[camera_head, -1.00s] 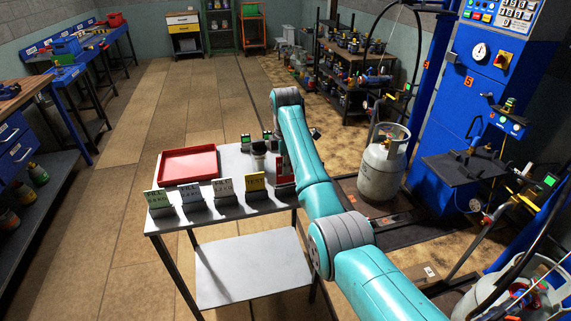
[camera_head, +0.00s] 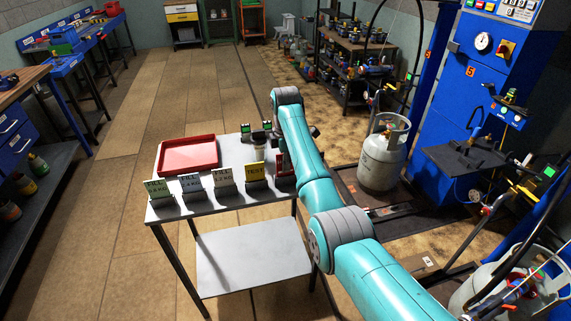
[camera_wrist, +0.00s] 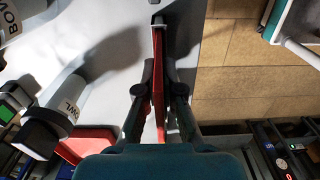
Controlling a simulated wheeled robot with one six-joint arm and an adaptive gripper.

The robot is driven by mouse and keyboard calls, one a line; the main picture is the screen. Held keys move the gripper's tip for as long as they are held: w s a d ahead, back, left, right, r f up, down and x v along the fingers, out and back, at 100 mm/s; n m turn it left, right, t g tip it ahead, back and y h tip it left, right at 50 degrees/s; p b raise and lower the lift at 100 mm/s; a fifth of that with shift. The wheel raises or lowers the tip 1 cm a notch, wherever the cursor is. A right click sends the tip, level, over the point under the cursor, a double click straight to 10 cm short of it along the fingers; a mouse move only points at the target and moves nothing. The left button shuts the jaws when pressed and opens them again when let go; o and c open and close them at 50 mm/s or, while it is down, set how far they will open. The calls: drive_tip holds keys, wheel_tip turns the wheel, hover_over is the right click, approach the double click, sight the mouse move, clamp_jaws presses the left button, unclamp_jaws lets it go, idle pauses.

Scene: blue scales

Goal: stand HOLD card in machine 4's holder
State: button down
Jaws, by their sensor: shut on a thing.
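My gripper (camera_wrist: 160,92) is shut on a thin red card (camera_wrist: 159,62), which shows nearly edge-on between the fingers in the wrist view. In the head view a sliver of the red card (camera_head: 281,164) shows beside my arm, at the right end of the metal table. My arm hides most of the gripper there. The card's writing cannot be read, and I cannot tell whether its far edge touches the table. A blue machine (camera_head: 470,120) marked 5 stands at the right. I cannot make out a machine marked 4 or its holder.
The metal table (camera_head: 230,197) carries a red tray (camera_head: 188,155), several FILL cards and a yellow TEST card (camera_head: 255,171) in stands. A grey gas cylinder (camera_head: 381,160) stands right of my arm. A crowded shelf (camera_head: 352,75) is behind. Floor left of the table is clear.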

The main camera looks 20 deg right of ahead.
drive_tip(key=shift+f, duration=0.9)
idle(0.4)
drive_tip(key=c, duration=1.2)
unclamp_jaws()
drive_tip(key=shift+c, duration=0.2)
drive_tip(key=shift+r, duration=3.75)
